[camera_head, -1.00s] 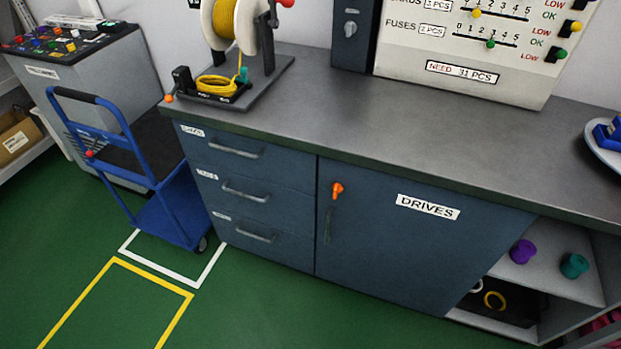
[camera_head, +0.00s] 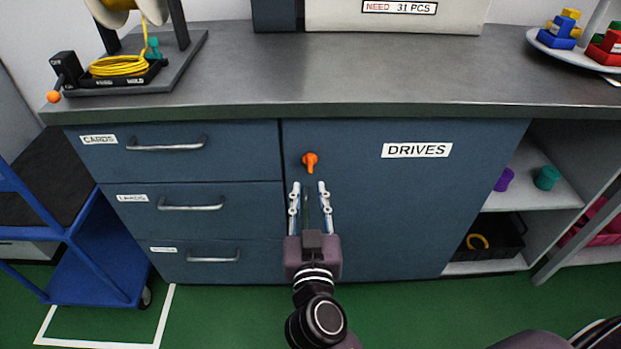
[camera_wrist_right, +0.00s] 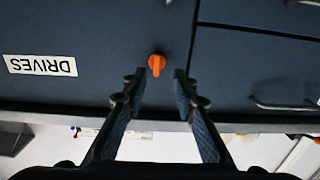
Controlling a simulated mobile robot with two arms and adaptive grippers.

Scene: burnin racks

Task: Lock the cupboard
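The cupboard (camera_head: 400,220) is a dark blue door labelled DRIVES under the grey worktop; it looks shut. An orange key or knob (camera_head: 310,161) sits near the door's upper left edge. It also shows in the right wrist view (camera_wrist_right: 156,63). My right gripper (camera_head: 309,188) is in front of the door, just below the orange knob in the head view. Its two fingers are apart with nothing between them. In the right wrist view the fingertips (camera_wrist_right: 156,75) lie on either side of the knob's line, apart from it. My left gripper is not in view.
Three drawers with handles (camera_head: 191,205) are left of the door. Open shelves (camera_head: 540,187) with purple and teal spools are on the right. A blue trolley (camera_head: 75,250) stands at the left. A cable reel stand (camera_head: 180,60) is on the worktop (camera_head: 330,75).

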